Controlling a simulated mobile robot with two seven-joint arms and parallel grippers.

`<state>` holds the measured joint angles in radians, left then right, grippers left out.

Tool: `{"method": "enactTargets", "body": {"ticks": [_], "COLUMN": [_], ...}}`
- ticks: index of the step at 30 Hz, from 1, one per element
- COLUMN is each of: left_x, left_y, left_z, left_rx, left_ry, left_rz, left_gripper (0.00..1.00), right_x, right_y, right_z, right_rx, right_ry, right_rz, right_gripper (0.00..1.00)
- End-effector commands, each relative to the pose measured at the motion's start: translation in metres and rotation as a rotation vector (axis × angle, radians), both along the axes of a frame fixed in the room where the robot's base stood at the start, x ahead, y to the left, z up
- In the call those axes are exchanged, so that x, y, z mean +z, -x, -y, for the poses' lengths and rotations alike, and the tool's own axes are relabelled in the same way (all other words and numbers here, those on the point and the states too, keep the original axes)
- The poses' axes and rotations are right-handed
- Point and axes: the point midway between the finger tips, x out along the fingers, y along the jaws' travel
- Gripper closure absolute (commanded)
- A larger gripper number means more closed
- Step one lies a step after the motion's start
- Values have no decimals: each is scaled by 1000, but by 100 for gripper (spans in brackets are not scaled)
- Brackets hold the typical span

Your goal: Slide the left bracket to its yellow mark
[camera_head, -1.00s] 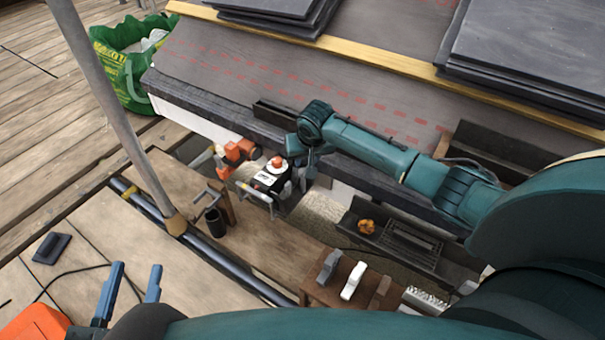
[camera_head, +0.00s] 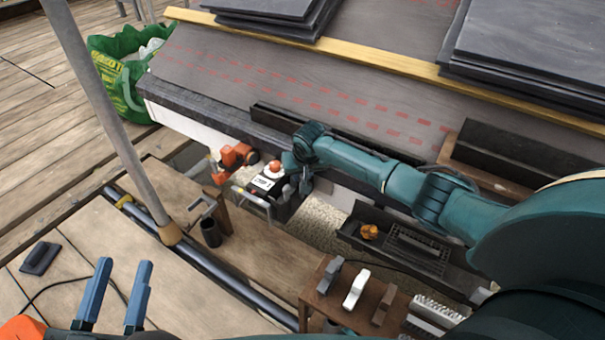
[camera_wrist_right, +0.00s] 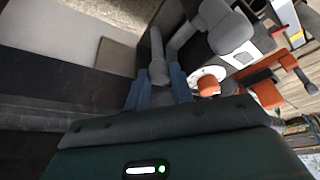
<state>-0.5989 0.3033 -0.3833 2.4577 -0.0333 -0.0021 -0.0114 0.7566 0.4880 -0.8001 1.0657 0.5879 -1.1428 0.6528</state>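My right gripper (camera_wrist_right: 159,92) reaches down below the roof edge, beside a black-and-white device with an orange knob (camera_head: 268,181). In the right wrist view its blue fingers stand on either side of a grey rod with a rounded end (camera_wrist_right: 158,68). I cannot tell whether they press on it, or whether this rod belongs to the left bracket. In the head view the fingertips are hidden by the wrist and the clutter there. I cannot pick out the left bracket or its yellow mark for certain. My left gripper (camera_head: 114,296) is open and empty over the boards at the lower left.
An orange tool (camera_head: 236,157) lies left of the device. A dark tray (camera_head: 375,240) is to the right, and a small wooden stand (camera_head: 325,300) is in front. A grey scaffold pole (camera_head: 110,120) rises at the left. The red-dashed roof (camera_head: 300,85) lies behind.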

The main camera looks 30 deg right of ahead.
Motion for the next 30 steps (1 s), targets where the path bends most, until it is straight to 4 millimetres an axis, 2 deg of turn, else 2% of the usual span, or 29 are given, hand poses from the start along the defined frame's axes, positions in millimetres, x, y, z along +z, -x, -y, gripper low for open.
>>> {"method": "enactTargets", "body": {"ticks": [1, 8, 17, 24, 30], "left_x": [0, 0, 0, -2, 0], "left_y": [0, 0, 0, 0, 1], "left_z": [0, 0, 0, 0, 0], "left_rx": [0, 0, 0, -2, -3], "left_ry": [0, 0, 0, 5, 10], "left_rz": [0, 1, 1, -2, 0], "left_gripper": [64, 64, 64, 64, 64], "right_x": [0, 0, 0, 0, 0], "right_y": [0, 0, -1, -24, -30], "right_z": [0, 0, -1, -13, -17], "right_rx": [0, -1, -1, -4, -2], "right_ry": [0, 0, 0, -2, -1], "right_rz": [0, 0, 0, 2, 0], "right_gripper": [82, 100, 100, 100, 100]}}
